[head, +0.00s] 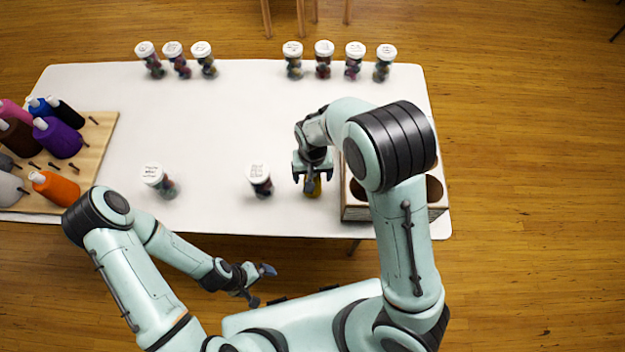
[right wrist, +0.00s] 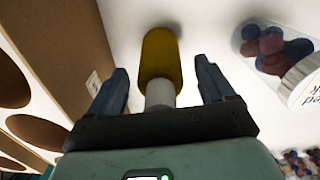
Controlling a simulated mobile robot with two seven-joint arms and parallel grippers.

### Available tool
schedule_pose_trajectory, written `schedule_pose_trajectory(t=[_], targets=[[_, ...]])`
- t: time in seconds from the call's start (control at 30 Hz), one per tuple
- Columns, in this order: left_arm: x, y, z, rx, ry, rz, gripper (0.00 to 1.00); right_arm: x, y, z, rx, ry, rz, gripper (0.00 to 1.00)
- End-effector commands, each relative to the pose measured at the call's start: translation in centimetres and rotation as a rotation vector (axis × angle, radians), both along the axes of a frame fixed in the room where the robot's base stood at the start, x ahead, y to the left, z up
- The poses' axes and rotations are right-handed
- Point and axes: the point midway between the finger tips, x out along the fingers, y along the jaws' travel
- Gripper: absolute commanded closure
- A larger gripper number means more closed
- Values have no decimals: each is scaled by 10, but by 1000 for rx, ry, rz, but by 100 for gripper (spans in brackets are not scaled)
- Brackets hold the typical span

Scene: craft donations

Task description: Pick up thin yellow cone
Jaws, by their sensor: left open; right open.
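The thin yellow cone (head: 313,188) stands on the white table, mostly hidden under my right gripper in the head view. In the right wrist view the yellow cone (right wrist: 160,58) has a pale narrow end towards the gripper. My right gripper (head: 312,177) is open, with one finger on each side of the cone; in the right wrist view the gripper (right wrist: 161,75) shows gaps between both fingers and the cone. My left gripper (head: 261,286) is open and empty, off the table's front edge.
A wooden box with round holes (head: 385,213) stands just right of my right gripper. A white-lidded jar (head: 260,181) stands close left, another (head: 160,182) further left. Several jars line the back. A wooden board (head: 97,137) with coloured cones is at left. The table's middle (head: 220,125) is clear.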

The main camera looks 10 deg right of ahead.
Motion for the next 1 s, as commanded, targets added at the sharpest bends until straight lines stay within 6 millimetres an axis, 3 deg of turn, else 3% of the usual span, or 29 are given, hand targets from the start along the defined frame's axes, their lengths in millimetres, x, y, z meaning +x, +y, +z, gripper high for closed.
schedule_pose_trajectory(t=[0.03,0.2,0.23,0.67,0.87,1.0], targets=[[0,0,0,0,0,0,0,0,0,0,0,0,0,18],[0,0,0,0,0,0,0,0,0,1,0,0,0,73],[0,0,0,0,0,0,0,0,0,1,0,0,0,80],[1,0,1,0,-1,0,0,1,1,9,1,-2,1,80],[5,0,6,0,-7,0,0,2,1,41,3,-7,1,80],[11,0,11,0,-12,0,0,3,1,79,5,-9,1,80]])
